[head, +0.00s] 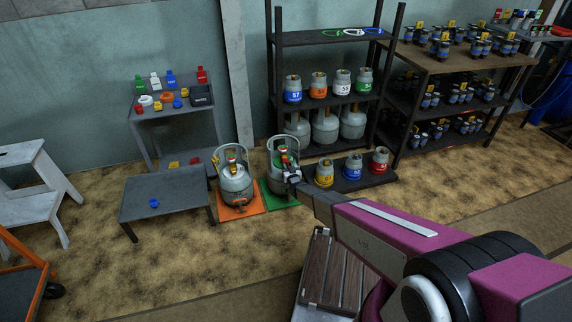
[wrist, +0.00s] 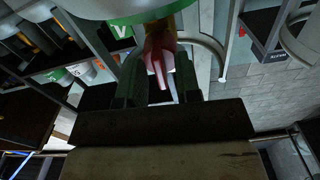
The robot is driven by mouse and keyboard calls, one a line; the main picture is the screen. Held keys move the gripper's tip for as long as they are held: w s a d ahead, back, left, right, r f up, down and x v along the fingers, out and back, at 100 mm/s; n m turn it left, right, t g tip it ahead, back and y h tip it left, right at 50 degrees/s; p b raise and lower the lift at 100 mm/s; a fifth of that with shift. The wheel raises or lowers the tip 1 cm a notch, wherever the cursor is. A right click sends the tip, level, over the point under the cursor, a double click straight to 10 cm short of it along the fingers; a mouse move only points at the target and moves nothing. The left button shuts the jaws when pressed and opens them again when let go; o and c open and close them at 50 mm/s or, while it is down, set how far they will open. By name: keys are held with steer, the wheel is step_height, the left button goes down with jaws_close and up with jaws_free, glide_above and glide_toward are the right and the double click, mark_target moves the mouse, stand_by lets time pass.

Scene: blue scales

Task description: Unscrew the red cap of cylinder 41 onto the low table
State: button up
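Two grey gas cylinders with carrying collars stand on the floor: one on an orange mat (head: 237,183), one on a green mat (head: 284,184). I cannot read the number 41 on either. My gripper (head: 288,160) is at the top of the cylinder on the green mat (head: 277,173). In the wrist view, a red cap (wrist: 158,58) lies between my two fingers (wrist: 160,75), below a white-and-green band with a letter. Whether the fingers press on it I cannot tell. The low table (head: 180,196) is left of the cylinders, with a blue cap (head: 154,203) on it.
A grey shelf (head: 178,115) with small coloured caps stands behind the low table. A dark rack (head: 330,100) with several cylinders is behind the gripper. Three small cylinders stand on a dark low platform (head: 350,181) to the right. A white step stool (head: 32,205) is at the left.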

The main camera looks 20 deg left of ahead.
jaws_close()
steer(key=shift+n, duration=1.8)
steer(key=n, duration=0.3)
steer(key=shift+s+n, duration=0.1)
steer(key=shift+n, duration=1.8)
